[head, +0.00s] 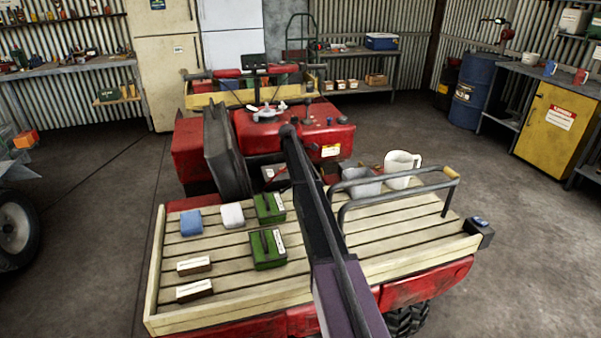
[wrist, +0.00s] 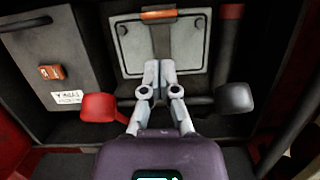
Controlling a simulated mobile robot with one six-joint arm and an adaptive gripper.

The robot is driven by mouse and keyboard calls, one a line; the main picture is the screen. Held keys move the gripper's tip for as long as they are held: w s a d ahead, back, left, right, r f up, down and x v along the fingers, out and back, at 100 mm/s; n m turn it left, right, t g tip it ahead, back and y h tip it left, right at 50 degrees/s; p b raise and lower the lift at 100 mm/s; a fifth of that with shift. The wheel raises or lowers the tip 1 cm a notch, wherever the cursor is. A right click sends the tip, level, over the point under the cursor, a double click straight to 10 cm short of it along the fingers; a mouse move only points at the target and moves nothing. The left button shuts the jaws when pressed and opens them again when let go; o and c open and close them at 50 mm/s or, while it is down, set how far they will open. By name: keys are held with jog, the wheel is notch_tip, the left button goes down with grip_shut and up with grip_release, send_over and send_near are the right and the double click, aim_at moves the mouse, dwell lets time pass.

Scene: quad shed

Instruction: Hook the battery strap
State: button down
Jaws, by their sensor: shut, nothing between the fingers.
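In the wrist view, my gripper (wrist: 158,68) is shut and empty, its fingertips over the lower middle of a grey panel or battery top (wrist: 190,45). A dark strap (wrist: 160,38) runs down the middle of that panel, with an orange piece (wrist: 158,14) at its top end. The fingers hide the strap's lower part, so I cannot tell whether they touch it or how it is fastened below. A red cap (wrist: 98,107) is left of the fingers and a black cap (wrist: 236,98) is right. In the head view my arm hides the gripper.
A grey plate with an orange block (wrist: 51,72) is at left in the wrist view. The raised black seat (head: 222,145) stands beside the bay.

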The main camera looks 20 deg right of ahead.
jog(key=p+v, duration=0.6)
jog(key=v, duration=0.1)
jog(key=shift+d, duration=0.25)
jog(key=shift+r, duration=0.1)
dwell(0.5)
